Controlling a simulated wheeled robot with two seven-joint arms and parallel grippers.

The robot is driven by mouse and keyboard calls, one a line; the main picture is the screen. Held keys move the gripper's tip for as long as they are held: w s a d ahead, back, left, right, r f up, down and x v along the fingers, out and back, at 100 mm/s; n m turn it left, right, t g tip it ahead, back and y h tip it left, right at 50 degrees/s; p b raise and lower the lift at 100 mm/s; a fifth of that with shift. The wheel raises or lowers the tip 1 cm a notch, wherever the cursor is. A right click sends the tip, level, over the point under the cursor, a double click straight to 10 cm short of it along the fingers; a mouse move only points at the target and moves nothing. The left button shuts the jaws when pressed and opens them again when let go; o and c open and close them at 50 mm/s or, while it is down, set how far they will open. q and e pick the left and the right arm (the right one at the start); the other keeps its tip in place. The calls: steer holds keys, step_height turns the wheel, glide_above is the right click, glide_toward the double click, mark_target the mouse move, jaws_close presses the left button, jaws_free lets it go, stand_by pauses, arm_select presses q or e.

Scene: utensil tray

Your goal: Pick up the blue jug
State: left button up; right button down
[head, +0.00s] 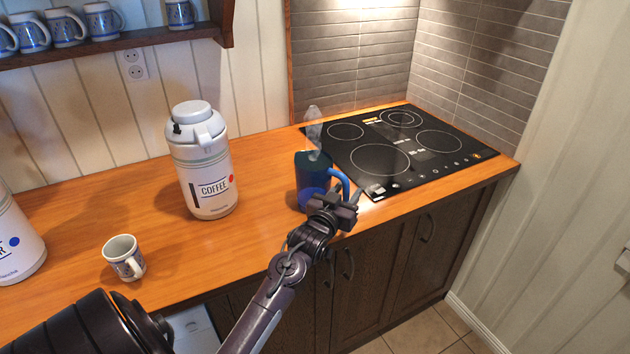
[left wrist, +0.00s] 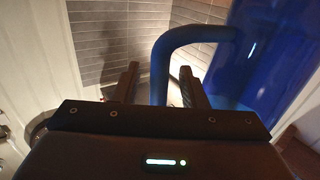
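The blue jug (head: 312,182) stands upright on the wooden counter near the front left corner of the hob. Its blue handle (head: 343,183) points right, toward my left gripper (head: 347,200). In the left wrist view the jug's body (left wrist: 268,60) fills the upper right, and the handle (left wrist: 159,72) comes down between the two fingers of my left gripper (left wrist: 160,88). The fingers are apart, with gaps beside the handle. The gripper hides the lower handle in the head view. My right gripper is in neither view.
A white coffee flask (head: 205,170) stands left of the jug, and a small patterned mug (head: 124,258) is at front left. The black hob (head: 400,150) lies behind right. A pale translucent shape (head: 313,128) rises above the jug. Mugs (head: 62,28) sit on a wall shelf.

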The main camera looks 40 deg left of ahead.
arm_select(q)
jaws_close()
steer(key=shift+r, duration=0.15)
stand_by(0.4)
